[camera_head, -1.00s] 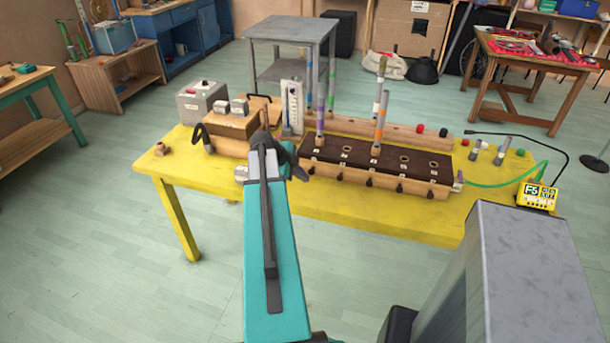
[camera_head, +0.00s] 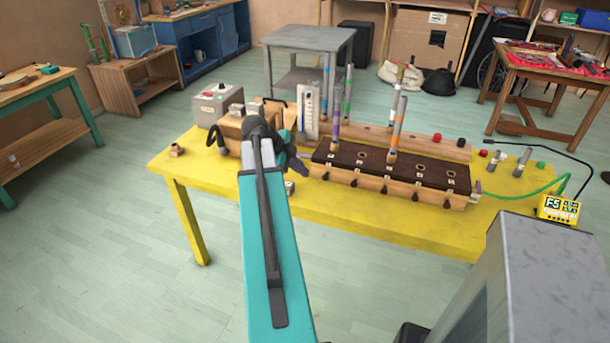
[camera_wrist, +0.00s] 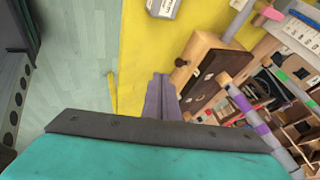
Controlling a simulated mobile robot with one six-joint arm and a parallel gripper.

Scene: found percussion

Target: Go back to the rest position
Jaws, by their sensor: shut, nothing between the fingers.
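My gripper (camera_head: 298,167) is over the yellow table (camera_head: 400,222), by the left end of the dark-topped wooden block. In the wrist view my gripper (camera_wrist: 160,92) shows as two grey fingers close together, shut and empty. The wooden block (camera_head: 345,184) carries upright tubes with coloured bands. A purple-banded tube (camera_head: 335,135) stands at its left and a tall grey tube (camera_head: 396,128) nearer its middle. In the wrist view the purple-banded tube (camera_wrist: 243,104) and the block (camera_wrist: 196,88) lie right of the fingers, apart from them.
A grey box (camera_head: 214,104) and wooden boxes stand at the table's left. A yellow meter (camera_head: 557,208) sits at its right end, with a green cable (camera_head: 520,195). A grey side table (camera_head: 305,45) stands behind. The front floor at left is free.

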